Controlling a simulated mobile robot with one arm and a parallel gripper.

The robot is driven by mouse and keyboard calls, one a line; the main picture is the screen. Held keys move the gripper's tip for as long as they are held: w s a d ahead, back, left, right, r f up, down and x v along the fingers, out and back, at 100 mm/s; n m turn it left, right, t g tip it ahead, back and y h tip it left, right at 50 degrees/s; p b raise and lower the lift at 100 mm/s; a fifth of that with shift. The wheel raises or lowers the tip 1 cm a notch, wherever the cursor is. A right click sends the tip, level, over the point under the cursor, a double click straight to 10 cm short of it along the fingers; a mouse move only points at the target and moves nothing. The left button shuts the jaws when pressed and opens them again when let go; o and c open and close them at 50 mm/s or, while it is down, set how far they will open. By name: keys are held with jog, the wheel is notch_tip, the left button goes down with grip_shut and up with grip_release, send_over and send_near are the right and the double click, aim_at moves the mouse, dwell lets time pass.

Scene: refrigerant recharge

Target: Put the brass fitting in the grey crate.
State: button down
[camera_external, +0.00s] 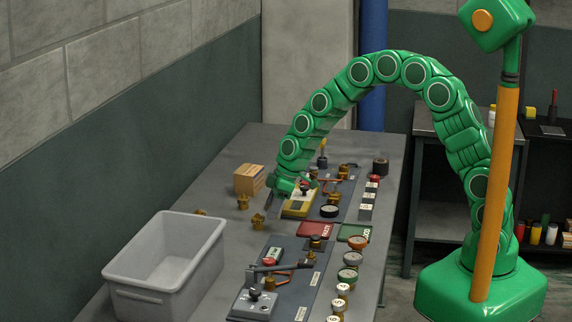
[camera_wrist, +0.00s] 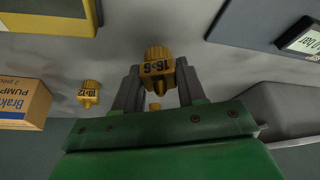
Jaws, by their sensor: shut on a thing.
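My gripper (camera_wrist: 157,88) is shut on a brass fitting (camera_wrist: 157,62) with dark printed characters, gripped between the two grey fingers in the wrist view. In the external view my gripper (camera_external: 264,208) reaches down at the table's left part, at a brass fitting (camera_external: 258,221). I cannot tell whether this fitting is clear of the table. A second brass fitting (camera_external: 243,202) stands nearby and also shows in the wrist view (camera_wrist: 88,93). The grey crate (camera_external: 135,290) stands at the front left, its visible inside empty. A grey piece of it shows in the wrist view (camera_wrist: 285,105).
A cardboard box (camera_external: 248,180) stands behind the fittings. Another brass piece (camera_external: 200,212) shows just behind the crate's rim. A yellow device (camera_external: 298,204) and two panels with valves and gauges fill the table's right part. The wall runs along the left.

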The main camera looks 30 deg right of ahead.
jog(key=s+d+r, duration=0.7)
jog(key=s+r, duration=0.3)
jog(key=s, duration=0.2)
dwell(0.4)
jog(key=shift+d+r, duration=0.1)
jog(key=shift+r, duration=0.05)
notch_tip(320, 180, up, 5)
jog(key=w+a+r+n, duration=0.2)
jog(key=w+a, duration=0.5)
jog(key=a, duration=0.6)
jog(key=n+g, duration=0.3)
jog(key=n, duration=0.4)
send_over(170, 278)
jog(key=s+a, duration=0.2)
jog(key=s, duration=0.4)
notch_tip(170, 278, down, 2)
jog(key=shift+f, duration=8.75)
